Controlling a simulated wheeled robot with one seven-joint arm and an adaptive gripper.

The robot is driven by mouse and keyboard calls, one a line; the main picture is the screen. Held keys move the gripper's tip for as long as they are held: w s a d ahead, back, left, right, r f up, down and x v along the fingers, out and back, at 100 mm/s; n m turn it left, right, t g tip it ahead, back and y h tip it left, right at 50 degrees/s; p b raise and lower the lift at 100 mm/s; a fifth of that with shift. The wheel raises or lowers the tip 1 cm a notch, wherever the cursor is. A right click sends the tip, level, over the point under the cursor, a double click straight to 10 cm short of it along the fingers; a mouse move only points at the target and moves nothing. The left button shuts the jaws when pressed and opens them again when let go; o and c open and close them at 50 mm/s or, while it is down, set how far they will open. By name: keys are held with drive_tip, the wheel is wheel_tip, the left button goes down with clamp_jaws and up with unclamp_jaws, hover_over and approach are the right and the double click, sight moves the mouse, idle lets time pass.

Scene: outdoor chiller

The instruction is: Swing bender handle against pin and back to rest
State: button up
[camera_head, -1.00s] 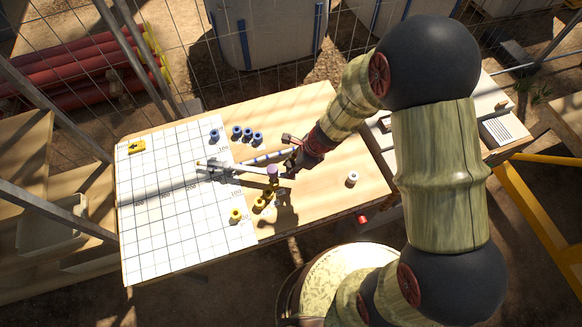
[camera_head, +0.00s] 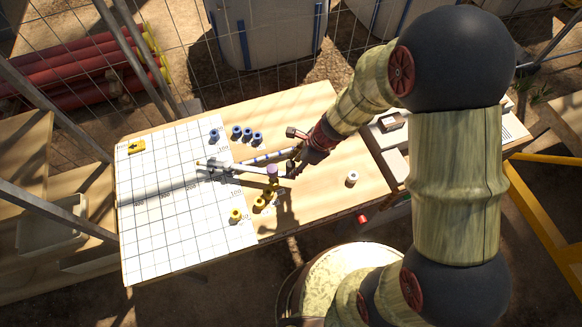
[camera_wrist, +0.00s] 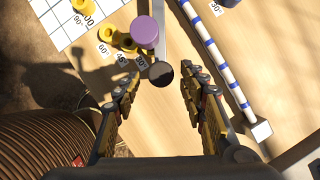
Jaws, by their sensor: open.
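The bender on the bench has a grey bar (camera_head: 240,172) that ends in a dark round knob (camera_wrist: 161,73). A purple cylinder (camera_head: 272,170) stands beside the bar near that end; it also shows in the wrist view (camera_wrist: 147,32). A white rod with blue bands (camera_wrist: 215,57) runs at an angle to the bar. My gripper (camera_wrist: 161,76) is open, with its fingers on either side of the knob as seen from the wrist. I cannot tell whether the fingers touch it. Which part is the pin is unclear.
Several yellow pegs (camera_head: 259,205) stand near angle marks, and several blue pegs (camera_head: 248,134) stand beyond the rod. A white gridded sheet (camera_head: 150,220) covers the left of the bench. A small white cylinder (camera_head: 352,178) stands on otherwise bare wood at the right.

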drive_tip(key=v, duration=0.8)
drive_tip(key=shift+r, duration=0.2)
drive_tip(key=shift+d, duration=0.1)
drive_tip(key=b+x, duration=0.2)
drive_tip(key=x, duration=1)
drive_tip(key=shift+w+b, duration=0.1)
drive_tip(key=shift+b, duration=0.3)
drive_tip(key=shift+c, duration=0.7)
clamp_jaws()
